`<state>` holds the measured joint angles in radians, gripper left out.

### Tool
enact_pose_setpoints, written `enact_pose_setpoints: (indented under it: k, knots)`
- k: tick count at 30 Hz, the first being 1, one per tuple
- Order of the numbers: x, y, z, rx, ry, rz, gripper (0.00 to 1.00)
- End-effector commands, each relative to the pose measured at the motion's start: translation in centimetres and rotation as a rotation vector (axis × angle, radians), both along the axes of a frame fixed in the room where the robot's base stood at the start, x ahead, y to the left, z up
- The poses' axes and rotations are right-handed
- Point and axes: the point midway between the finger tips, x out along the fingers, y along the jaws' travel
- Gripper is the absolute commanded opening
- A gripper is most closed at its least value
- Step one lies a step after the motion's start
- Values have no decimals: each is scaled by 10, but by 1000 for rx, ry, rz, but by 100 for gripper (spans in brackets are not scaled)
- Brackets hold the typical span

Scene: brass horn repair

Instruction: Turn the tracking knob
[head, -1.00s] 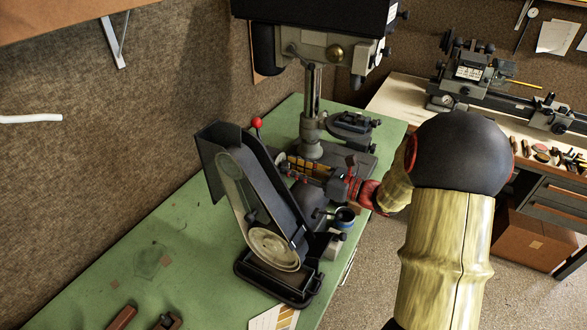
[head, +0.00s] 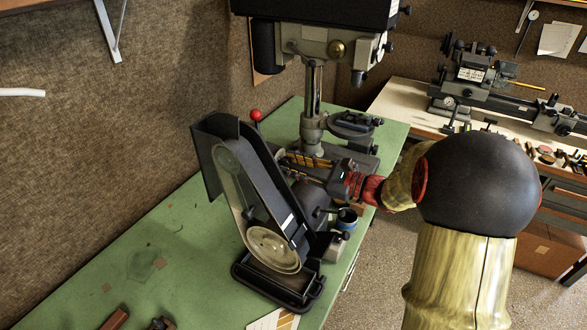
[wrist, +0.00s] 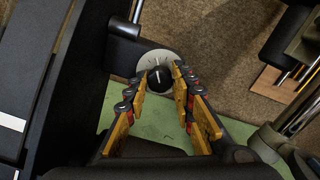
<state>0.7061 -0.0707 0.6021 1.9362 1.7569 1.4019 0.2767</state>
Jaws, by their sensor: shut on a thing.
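The tracking knob (wrist: 160,78) is a small black round knob with a white pointer line, in front of a pale marked dial plate (wrist: 150,62) in the wrist view. My gripper (wrist: 159,74) has its yellow-padded fingers on either side of the knob, tips closed onto it. The black belt sander (head: 262,215) stands on the green bench in the head view. My gripper (head: 303,160) reaches in behind its right side from the right. The knob is hidden in the head view.
A drill press (head: 312,90) stands behind the sander on the green bench (head: 160,240). A red ball handle (head: 256,115) rises beside the sander. A second bench with a lathe (head: 475,75) is at right.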

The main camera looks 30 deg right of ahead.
Motion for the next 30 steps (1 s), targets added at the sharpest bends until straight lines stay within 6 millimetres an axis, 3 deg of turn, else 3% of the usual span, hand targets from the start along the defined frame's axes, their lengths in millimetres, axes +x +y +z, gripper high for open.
enact_pose_setpoints:
  k: [14,15,24,30]
  knots:
    - [0,0,0,-16,-10,0,0]
    - [0,0,0,-16,-10,0,26]
    - [0,0,0,-15,-10,0,43]
    - [0,0,0,-15,-10,0,43]
